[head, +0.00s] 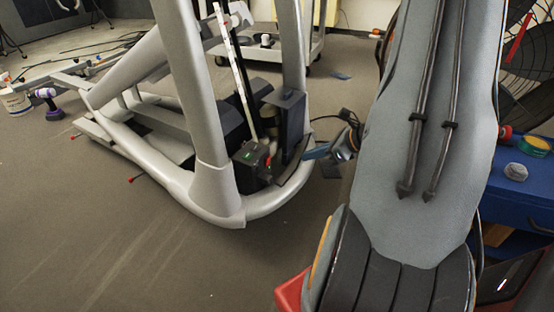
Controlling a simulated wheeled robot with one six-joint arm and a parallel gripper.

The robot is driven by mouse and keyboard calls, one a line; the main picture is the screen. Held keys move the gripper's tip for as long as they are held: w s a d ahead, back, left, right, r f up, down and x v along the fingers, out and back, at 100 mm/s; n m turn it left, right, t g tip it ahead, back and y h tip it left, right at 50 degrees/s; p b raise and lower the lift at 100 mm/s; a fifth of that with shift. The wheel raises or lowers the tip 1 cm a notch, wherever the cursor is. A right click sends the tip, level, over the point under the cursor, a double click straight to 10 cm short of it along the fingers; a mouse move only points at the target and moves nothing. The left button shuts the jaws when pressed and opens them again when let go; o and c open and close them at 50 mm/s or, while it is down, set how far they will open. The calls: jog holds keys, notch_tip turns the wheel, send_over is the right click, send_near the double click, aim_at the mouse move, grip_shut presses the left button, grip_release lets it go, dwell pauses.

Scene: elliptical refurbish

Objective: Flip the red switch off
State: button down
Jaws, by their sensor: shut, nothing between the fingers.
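A small dark control box (252,155) with a green light sits low on the grey machine frame, at the foot of its upright. The red switch (268,160) shows as a small red spot on the right side of this box. Its exact position is too small to tell. My gripper (309,154) reaches in from behind my large grey arm link, to the right of the switch and apart from it.
The grey elliptical frame (215,195) has thick tubes around the box. A white cart (300,50) stands behind. A purple and white tool (48,103) and a tub (15,101) are at left. A blue cabinet (520,198) is at right. The front floor is clear.

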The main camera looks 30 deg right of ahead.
jog(key=b, duration=0.7)
send_near(269, 159)
jog(key=x, duration=0.5)
jog(key=shift+s+d+f, duration=0.1)
jog(key=shift+s+f, duration=0.1)
jog(key=shift+f, duration=0.2)
jog(key=shift+w+a+r, duration=0.15)
jog(key=shift+w+a, duration=0.05)
jog(key=shift+w, duration=0.15)
jog(key=shift+r+p, duration=0.15)
jog(key=shift+p, duration=0.3)
